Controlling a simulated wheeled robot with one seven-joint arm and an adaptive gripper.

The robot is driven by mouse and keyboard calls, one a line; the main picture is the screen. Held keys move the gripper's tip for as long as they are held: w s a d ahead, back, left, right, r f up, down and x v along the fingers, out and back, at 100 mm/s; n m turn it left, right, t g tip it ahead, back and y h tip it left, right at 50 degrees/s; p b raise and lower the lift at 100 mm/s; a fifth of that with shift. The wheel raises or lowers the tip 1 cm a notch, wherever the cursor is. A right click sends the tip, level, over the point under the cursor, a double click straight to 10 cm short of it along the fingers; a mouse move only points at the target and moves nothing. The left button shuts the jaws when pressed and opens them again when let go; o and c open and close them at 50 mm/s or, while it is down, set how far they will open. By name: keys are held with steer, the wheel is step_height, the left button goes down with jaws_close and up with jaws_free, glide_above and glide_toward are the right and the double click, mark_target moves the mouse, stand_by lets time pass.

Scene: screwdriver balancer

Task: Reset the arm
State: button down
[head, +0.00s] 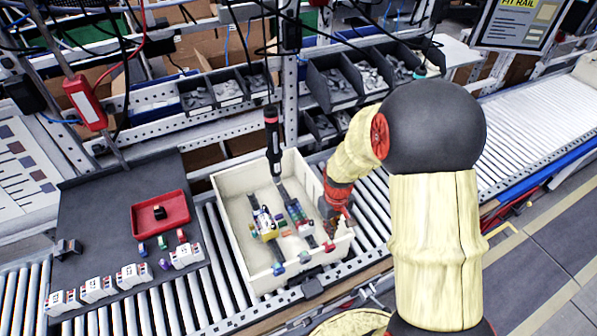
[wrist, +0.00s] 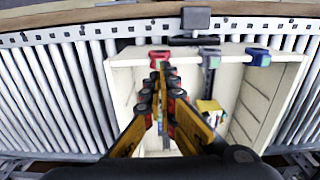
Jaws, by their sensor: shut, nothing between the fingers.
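My arm, in a cream cover with a black joint, reaches in from the right of the head view. My gripper (head: 330,232) is at the right front part of the cream box (head: 232,232), by its wall. In the wrist view my gripper (wrist: 162,70) points towards the box's edge, its fingers closed together with nothing seen between them. A red clip (wrist: 160,55) on the box rim shows right beyond the fingertips; I cannot tell whether they touch. A black and red screwdriver (head: 272,140) hangs upright over the back of the box, apart from my gripper.
The box holds rails with coloured parts (head: 266,222) and stands on a roller conveyor (head: 205,290). A dark board at left carries a red tray (head: 160,214) and several white blocks (head: 132,275). Grey bins (head: 335,82) stand behind. Cables hang above.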

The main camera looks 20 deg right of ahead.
steer(key=shift+s+a, duration=0.1)
steer(key=shift+s, duration=0.2)
steer(key=s+a+r+t+b, duration=0.3)
steer(key=s+a+r+b, duration=0.2)
steer(key=a+r+b, duration=0.1)
steer(key=s+a+r+t+b, duration=0.2)
steer(key=s+a+r+b, duration=0.3)
steer(key=r+b, duration=0.4)
steer(key=shift+s+a+r+t, duration=0.4)
steer(key=shift+s+r, duration=0.05)
steer(key=shift+s, duration=0.35)
